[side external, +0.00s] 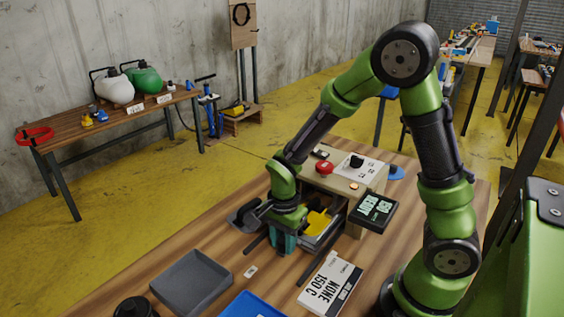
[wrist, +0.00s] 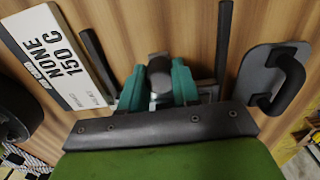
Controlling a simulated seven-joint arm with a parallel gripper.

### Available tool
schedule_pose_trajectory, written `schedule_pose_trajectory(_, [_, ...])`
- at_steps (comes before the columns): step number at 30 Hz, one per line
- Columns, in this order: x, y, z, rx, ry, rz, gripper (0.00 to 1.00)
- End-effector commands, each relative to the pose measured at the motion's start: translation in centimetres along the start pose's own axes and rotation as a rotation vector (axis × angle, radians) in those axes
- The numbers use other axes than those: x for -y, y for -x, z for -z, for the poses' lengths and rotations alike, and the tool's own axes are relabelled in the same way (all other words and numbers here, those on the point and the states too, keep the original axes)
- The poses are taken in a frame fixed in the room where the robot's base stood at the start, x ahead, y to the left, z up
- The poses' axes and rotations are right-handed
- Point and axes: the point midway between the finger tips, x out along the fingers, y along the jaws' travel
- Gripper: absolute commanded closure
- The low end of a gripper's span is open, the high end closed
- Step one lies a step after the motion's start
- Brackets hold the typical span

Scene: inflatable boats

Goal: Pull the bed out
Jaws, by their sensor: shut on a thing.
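The machine (side external: 345,190) is a beige box on the wooden table, with a red button and a black knob on top. Its bed (side external: 325,238) is a metal tray at the open front, with a yellow piece on or above it. Two dark rails reach out from the machine at either side of the bed. My gripper (side external: 284,240) has teal fingers and is at the bed's front edge. In the wrist view my gripper (wrist: 158,82) is shut on a grey round handle (wrist: 159,70), with metal of the bed (wrist: 205,94) just behind. How far the bed is out is partly hidden by my wrist.
A dark plate with a black handle (wrist: 272,80) lies beside one rail. A card reading NONE 150 (side external: 330,285) lies right of the other rail. A grey tray (side external: 192,283), a blue tray (side external: 255,305) and a black round thing (side external: 135,308) are at the front.

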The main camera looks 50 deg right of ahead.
Motion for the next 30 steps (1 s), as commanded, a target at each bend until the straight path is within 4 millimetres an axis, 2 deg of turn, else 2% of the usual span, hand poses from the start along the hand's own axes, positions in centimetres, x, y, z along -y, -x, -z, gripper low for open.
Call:
schedule_pose_trajectory(1, [0.0, 0.1, -1.3, 0.001, 0.009, 0.000, 1.00])
schedule_pose_trajectory(6, [0.0, 0.1, -4.7, 0.002, 0.007, 0.000, 1.00])
schedule_pose_trajectory(12, [0.0, 0.1, -7.5, 0.002, 0.003, -0.001, 1.00])
schedule_pose_trajectory(18, [0.0, 0.1, -8.7, 0.002, 0.000, -0.001, 1.00])
schedule_pose_trajectory(29, [0.0, 0.1, -9.2, 0.007, 0.003, 0.000, 1.00])
schedule_pose_trajectory(30, [0.0, 0.1, -9.2, 0.007, 0.003, 0.000, 0.66])
